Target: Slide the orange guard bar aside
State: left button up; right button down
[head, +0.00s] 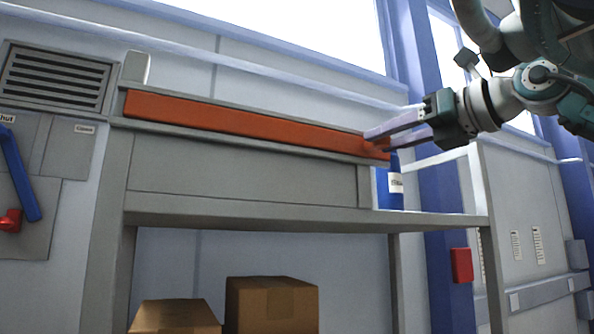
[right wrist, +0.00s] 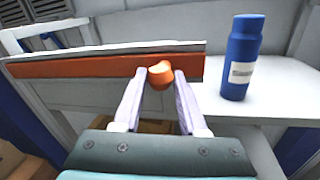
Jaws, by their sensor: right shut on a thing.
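The orange guard bar (head: 235,122) runs along a channel on the front of a grey shelf unit. In the right wrist view the bar (right wrist: 80,66) spans the left and middle, and its rounded orange knob (right wrist: 161,75) sits between my fingertips. My right gripper (head: 379,140) comes in from the right and is shut on the knob near the bar's right end. In the right wrist view both pale fingers (right wrist: 160,85) flank the knob. My left gripper is in neither view.
A blue bottle (right wrist: 240,60) with a white label stands on the shelf right of the bar; it is partly hidden in the head view (head: 396,188). Cardboard boxes (head: 271,305) sit below the shelf. A blue lever (head: 20,172) is on the left wall.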

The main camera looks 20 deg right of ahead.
jog(key=shift+a, duration=0.35)
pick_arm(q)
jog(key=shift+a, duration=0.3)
pick_arm(e)
jog(key=shift+a, duration=0.1)
jog(key=shift+c, duration=2.3)
grip_release()
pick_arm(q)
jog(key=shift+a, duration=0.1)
